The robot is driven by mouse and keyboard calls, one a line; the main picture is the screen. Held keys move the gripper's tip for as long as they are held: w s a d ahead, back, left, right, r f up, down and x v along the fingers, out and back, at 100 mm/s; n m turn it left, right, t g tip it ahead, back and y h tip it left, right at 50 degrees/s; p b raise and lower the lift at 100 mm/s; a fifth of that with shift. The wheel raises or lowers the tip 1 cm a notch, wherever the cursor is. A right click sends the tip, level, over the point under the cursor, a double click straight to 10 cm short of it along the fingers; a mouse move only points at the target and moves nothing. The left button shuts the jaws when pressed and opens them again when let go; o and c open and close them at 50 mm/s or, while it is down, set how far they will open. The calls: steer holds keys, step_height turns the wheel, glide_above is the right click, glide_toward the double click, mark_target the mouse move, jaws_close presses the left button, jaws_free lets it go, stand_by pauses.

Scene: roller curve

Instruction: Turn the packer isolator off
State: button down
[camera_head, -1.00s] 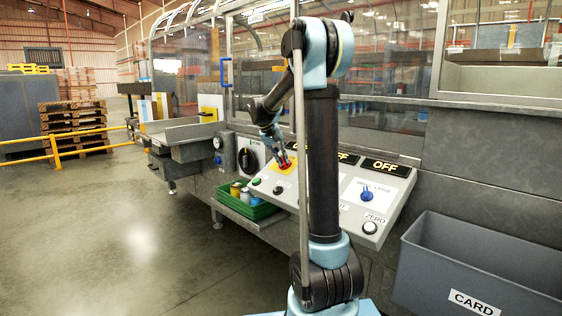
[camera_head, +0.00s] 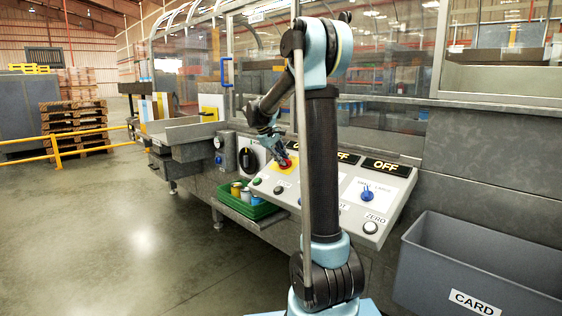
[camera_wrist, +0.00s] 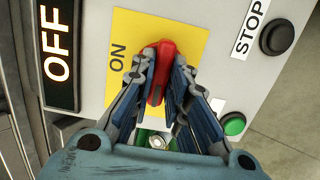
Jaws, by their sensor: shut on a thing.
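A red rotary handle (camera_wrist: 160,72) sits on a yellow plate (camera_wrist: 190,45) marked ON, on the sloping control panel. It also shows in the head view (camera_head: 289,167), partly behind my gripper. My gripper (camera_wrist: 162,85) is shut on the red handle, with a finger on each side. In the wrist view the handle's top leans slightly right, and the ON label is to its left. A display (camera_wrist: 60,45) beside the plate is lit OFF. The lower end of the handle is hidden between the fingers. I see no packer label.
A STOP button (camera_wrist: 277,37) and a green button (camera_wrist: 232,124) lie right of the plate. The panel also has a blue switch (camera_head: 367,195) and a ZERO button (camera_head: 370,228). A black rotary knob (camera_head: 247,160) is left of the panel. A grey CARD bin (camera_head: 490,265) stands at right.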

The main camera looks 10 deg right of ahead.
steer(key=shift+a, duration=0.15)
steer(key=c, duration=1.6)
jaws_free()
steer(key=shift+o, duration=0.2)
steer(key=v, duration=1.1)
steer(key=shift+a+r, duration=0.15)
steer(key=shift+r, duration=0.25)
